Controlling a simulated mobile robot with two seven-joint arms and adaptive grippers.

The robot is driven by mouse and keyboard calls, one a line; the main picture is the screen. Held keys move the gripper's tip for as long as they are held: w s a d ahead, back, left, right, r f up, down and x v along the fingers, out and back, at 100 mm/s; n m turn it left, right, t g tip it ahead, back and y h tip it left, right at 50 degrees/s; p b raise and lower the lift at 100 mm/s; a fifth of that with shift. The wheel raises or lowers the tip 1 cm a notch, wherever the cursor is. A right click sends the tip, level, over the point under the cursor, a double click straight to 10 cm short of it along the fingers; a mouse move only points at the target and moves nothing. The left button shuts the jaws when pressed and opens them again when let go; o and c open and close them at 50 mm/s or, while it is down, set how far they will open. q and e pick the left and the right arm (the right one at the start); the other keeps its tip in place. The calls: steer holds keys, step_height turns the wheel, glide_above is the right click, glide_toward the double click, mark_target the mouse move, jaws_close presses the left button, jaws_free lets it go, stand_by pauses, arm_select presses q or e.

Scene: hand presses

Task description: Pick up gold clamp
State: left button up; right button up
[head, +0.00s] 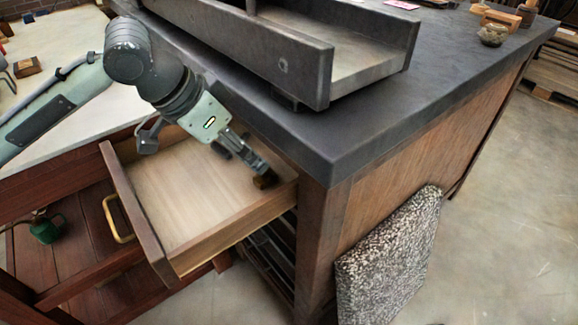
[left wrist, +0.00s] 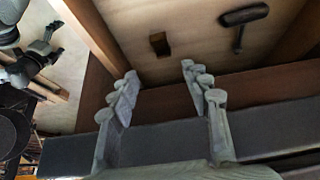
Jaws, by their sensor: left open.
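My left gripper (head: 256,166) reaches down into the open wooden drawer (head: 150,215) near its right inner end in the head view. In the left wrist view its two fingers (left wrist: 160,78) are spread apart with nothing between them. A small brown block-like piece (left wrist: 160,43) lies on the drawer floor beyond the fingertips. A dark T-shaped piece (left wrist: 243,17) lies to its right. A brownish piece (head: 265,181) also shows by the fingertips in the head view. No piece is clearly gold or clearly a clamp, so I cannot tell which is the gold clamp.
The drawer's front has a brass handle (head: 116,219). A dark worktop (head: 365,130) with a grey metal trough (head: 300,65) overhangs the drawer's right side. A speckled slab (head: 388,262) leans on the cabinet. A green oil can (head: 45,230) stands at lower left.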

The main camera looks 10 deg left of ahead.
mark_target(266, 175)
arm_select(q)
steer(key=shift+x, duration=1.1)
steer(key=shift+a+b+x, duration=0.2)
steer(key=shift+b+x, duration=0.05)
steer(key=shift+x, duration=1.1)
steer(key=shift+a+b+x, duration=0.2)
steer(key=shift+x, duration=1.1)
steer(key=shift+f, duration=0.2)
arm_select(e)
step_height(266, 175, up, 2)
steer(key=shift+r, duration=0.15)
arm_select(q)
steer(key=shift+c, duration=0.5)
jaws_close()
